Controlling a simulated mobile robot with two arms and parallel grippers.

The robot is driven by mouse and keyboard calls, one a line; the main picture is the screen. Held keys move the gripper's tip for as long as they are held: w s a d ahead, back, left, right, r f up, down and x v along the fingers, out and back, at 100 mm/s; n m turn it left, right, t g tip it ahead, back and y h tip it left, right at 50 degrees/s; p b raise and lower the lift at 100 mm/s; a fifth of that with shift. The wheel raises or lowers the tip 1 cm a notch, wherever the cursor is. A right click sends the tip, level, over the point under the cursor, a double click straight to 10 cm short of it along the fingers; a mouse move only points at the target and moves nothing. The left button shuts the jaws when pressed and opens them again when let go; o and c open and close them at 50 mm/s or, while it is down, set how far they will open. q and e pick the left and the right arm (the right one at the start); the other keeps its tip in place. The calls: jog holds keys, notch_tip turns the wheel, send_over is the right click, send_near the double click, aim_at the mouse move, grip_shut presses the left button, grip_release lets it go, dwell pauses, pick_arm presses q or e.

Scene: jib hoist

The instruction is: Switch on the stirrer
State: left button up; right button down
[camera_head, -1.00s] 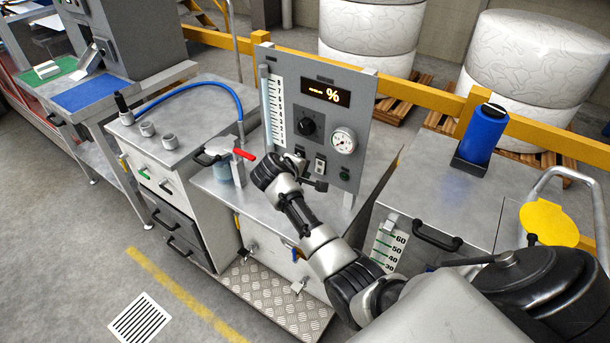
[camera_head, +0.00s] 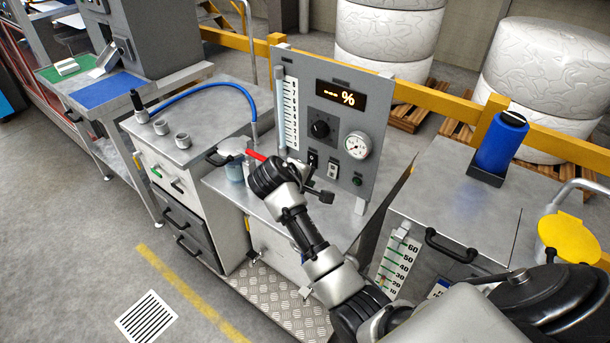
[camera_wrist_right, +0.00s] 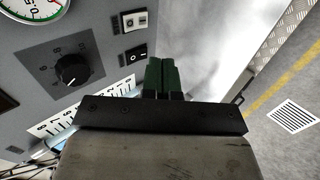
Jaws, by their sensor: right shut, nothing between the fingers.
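The grey control panel (camera_head: 375,112) stands upright on the bench. I cannot tell which one belongs to the stirrer. My right gripper (camera_head: 327,196) is shut and empty, just in front of the lower panel, pointing right. In the right wrist view its green fingers (camera_wrist_right: 160,76) are together, apart from the black switch (camera_wrist_right: 135,52) and the pale-plated switch (camera_wrist_right: 134,20). My left gripper is out of view.
A round gauge (camera_head: 358,145) and a display (camera_head: 340,93) are on the panel. A red-handled item (camera_head: 256,156) sits over a jar (camera_head: 234,171) left of my wrist. A blue cylinder (camera_head: 500,142) stands on the right cabinet.

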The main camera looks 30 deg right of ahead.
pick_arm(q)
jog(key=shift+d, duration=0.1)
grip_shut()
pick_arm(e)
jog(key=s+a+f+m+y, duration=0.1)
jog(key=s+a+f+y, duration=0.25)
jog(key=s, duration=0.55)
jog(key=s+a+f+y, duration=0.2)
jog(key=s+a+f, duration=0.15)
jog(key=s, duration=0.65)
jog(key=s+a+f+m+y, duration=0.1)
jog(key=s+a+f+y, duration=0.25)
jog(key=s, duration=0.55)
jog(key=s+f+g+b, duration=0.1)
jog(key=s+f, duration=0.3)
jog(key=f, duration=1)
jog(key=s+f+g, duration=0.1)
jog(key=s+f, duration=0.2)
jog(key=f, duration=1)
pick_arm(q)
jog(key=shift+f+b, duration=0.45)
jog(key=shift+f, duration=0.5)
pick_arm(e)
jog(key=s+d+f+g, duration=0.1)
jog(key=s+d+f, duration=0.1)
jog(key=s+f, duration=1)
jog(key=shift+s+d+f, duration=0.15)
jog(key=shift+s+d, duration=0.15)
jog(key=shift+s, duration=0.7)
